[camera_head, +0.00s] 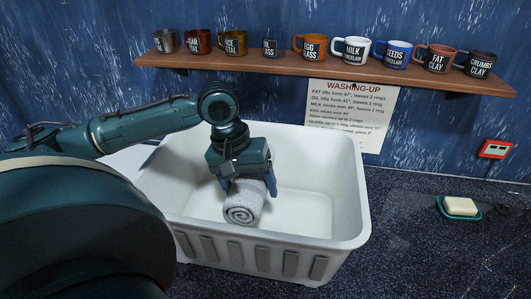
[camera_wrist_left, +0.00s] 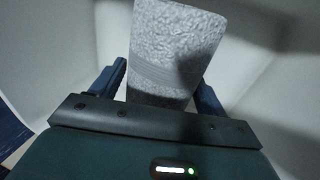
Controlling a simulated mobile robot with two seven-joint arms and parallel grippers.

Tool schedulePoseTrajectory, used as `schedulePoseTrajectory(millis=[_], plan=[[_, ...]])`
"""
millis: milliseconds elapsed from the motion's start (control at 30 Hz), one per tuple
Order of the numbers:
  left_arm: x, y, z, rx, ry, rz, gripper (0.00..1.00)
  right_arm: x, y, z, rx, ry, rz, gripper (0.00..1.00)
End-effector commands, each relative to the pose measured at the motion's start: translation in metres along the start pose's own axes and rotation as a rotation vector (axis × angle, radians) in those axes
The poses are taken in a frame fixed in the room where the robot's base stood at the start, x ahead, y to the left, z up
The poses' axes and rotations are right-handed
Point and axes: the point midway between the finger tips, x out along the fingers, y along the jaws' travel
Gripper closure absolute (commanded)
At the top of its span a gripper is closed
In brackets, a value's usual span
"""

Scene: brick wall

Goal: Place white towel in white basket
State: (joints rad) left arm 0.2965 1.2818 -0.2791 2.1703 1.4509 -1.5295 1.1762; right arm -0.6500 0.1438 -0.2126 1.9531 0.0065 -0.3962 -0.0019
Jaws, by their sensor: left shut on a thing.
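A rolled light grey-white towel (camera_head: 243,204) is inside the white basket (camera_head: 352,195), near its left middle. My left gripper (camera_head: 247,186) reaches down into the basket from above and is shut on the towel, one finger on each side of the roll. In the left wrist view the towel (camera_wrist_left: 172,50) stands out between the two blue fingers (camera_wrist_left: 160,88). The roll's spiral end faces the camera in the head view. I cannot tell whether the towel touches the basket's floor. My right gripper is not in view.
A wooden shelf (camera_head: 290,67) with several labelled mugs hangs on the blue wall behind. A washing-up notice (camera_head: 350,115) hangs below it. A soap bar (camera_head: 461,206) in a green dish and a red wall box (camera_head: 495,149) are at the right. The basket's right part is empty.

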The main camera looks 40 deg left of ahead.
Motion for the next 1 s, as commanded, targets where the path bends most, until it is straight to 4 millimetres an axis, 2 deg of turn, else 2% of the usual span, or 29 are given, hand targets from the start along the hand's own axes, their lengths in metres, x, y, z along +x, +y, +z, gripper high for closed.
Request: schedulePoseTrajectory(millis=[300, 467, 700, 800, 1000], plan=[[0.046, -0.012, 0.001, 0.002, 0.000, 0.000, 0.52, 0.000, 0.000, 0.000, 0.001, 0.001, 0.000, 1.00], [0.061, -0.015, 0.001, 0.004, 0.000, 0.001, 0.52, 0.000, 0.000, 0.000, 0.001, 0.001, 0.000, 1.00], [0.097, -0.024, 0.001, 0.002, 0.000, 0.001, 0.52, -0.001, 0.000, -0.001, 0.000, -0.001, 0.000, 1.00], [0.103, -0.026, 0.001, 0.004, 0.000, 0.000, 0.52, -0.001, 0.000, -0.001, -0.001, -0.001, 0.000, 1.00], [0.103, -0.026, 0.001, 0.004, 0.002, 0.000, 0.52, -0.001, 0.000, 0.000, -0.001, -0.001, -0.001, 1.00]])
